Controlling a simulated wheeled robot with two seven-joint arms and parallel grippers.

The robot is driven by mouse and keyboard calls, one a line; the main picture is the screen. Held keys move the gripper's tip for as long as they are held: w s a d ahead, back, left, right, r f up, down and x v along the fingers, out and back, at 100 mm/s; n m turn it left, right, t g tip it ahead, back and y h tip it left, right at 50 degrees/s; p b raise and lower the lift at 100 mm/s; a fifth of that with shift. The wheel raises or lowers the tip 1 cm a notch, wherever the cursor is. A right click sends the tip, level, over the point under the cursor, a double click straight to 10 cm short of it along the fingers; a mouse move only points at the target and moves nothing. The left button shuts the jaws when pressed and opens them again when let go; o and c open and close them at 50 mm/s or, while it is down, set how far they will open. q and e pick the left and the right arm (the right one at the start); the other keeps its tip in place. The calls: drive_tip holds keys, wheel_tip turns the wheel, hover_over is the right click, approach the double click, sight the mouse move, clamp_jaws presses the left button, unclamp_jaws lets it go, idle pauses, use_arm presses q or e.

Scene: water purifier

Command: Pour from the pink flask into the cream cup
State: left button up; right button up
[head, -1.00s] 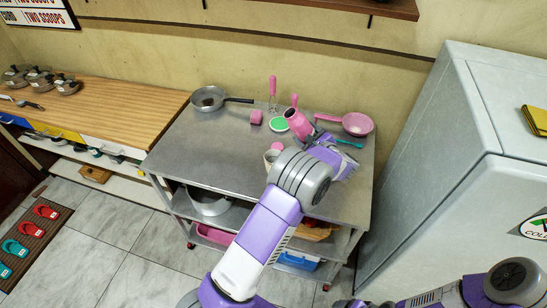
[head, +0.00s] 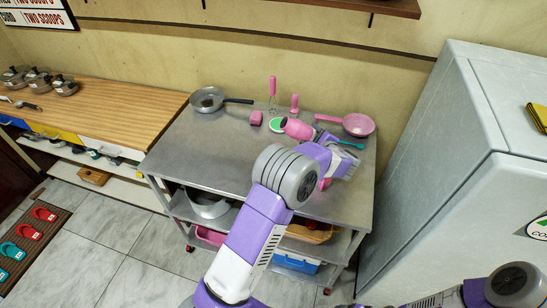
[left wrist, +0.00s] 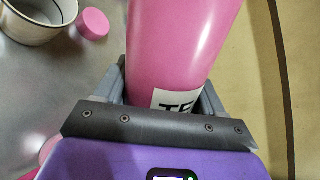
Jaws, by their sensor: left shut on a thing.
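My left gripper (head: 315,138) is shut on the pink flask (head: 297,128) above the metal table. The flask is tilted, its end towards the left in the head view. In the left wrist view the flask (left wrist: 180,50), with a white label, fills the space between the fingers (left wrist: 165,95). The cream cup (left wrist: 35,22) stands upright at that view's top left, apart from the flask. In the head view my left arm hides the cup.
A small pink cap-like piece (left wrist: 93,22) lies beside the cup. The table's left part (head: 190,145) is clear. A fridge (head: 440,170) stands right.

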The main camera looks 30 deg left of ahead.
use_arm(q)
drive_tip(key=shift+w+d+f+n+h+b, duration=0.25)
drive_tip(key=shift+d+f+n+h+b, duration=0.1)
drive_tip(key=shift+d+n+h+b, duration=0.2)
idle(1.4)
drive_tip(key=shift+w+f+n+t+h+b, duration=0.15)
drive_tip(key=shift+f+n+t+h+b, duration=0.2)
drive_tip(key=shift+f+n+b, duration=0.45)
idle(1.1)
drive_tip(key=shift+s+a+f+n+h+b, duration=0.2)
drive_tip(key=shift+f+n+h+b, duration=0.3)
drive_tip(key=shift+b, duration=2.3)
drive_tip(key=shift+r+n+t+b, duration=0.1)
drive_tip(key=shift+n+t+b, duration=0.2)
drive_tip(key=shift+b, duration=0.8)
